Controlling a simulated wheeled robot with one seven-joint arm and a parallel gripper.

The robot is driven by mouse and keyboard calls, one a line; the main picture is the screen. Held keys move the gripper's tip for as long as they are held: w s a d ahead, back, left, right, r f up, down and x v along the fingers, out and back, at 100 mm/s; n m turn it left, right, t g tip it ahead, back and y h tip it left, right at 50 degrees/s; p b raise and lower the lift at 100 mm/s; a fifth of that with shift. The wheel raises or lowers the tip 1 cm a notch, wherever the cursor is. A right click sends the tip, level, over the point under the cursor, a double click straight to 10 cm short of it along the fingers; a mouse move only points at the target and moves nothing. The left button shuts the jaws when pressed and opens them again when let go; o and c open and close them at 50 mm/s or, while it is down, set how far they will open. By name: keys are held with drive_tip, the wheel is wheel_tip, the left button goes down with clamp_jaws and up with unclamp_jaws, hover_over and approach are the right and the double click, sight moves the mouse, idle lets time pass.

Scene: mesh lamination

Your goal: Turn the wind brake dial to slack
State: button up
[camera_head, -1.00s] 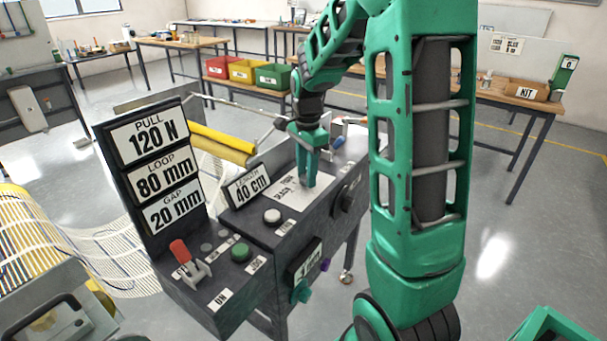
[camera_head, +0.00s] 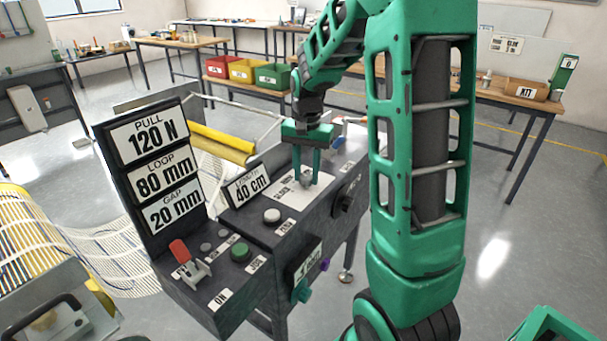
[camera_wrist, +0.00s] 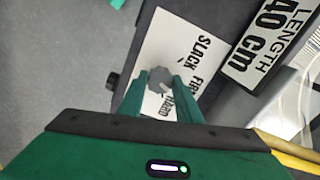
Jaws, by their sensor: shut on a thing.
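The wind brake dial is a small grey knob (camera_wrist: 160,78) on a white plate (camera_wrist: 172,52) lettered SLACK, FIRM and HARD. In the head view the dial (camera_head: 306,181) and its plate (camera_head: 283,192) lie on the sloping top of the dark console. My gripper (camera_head: 307,175) points down at the dial with one green finger on each side. In the wrist view my gripper (camera_wrist: 161,88) is shut on the knob, which sits between the fingertips. I cannot tell which mark the dial points at.
A LENGTH 40 cm display (camera_head: 249,186) stands close to the left of the plate. A white button (camera_head: 272,216), a green button (camera_head: 240,252) and a red-tipped lever (camera_head: 185,257) are nearer. A black knob (camera_head: 343,200) sits on the console's side.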

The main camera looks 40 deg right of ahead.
drive_tip(key=n, duration=0.4)
drive_tip(key=shift+w+n, duration=0.1)
drive_tip(key=shift+n, duration=0.2)
drive_tip(key=n, duration=0.3)
drive_tip(key=shift+n, duration=0.3)
drive_tip(key=n, duration=0.4)
drive_tip(key=shift+r, duration=0.1)
drive_tip(key=shift+n, duration=1.8)
drive_tip(key=o, duration=1)
drive_tip(key=shift+o, duration=0.2)
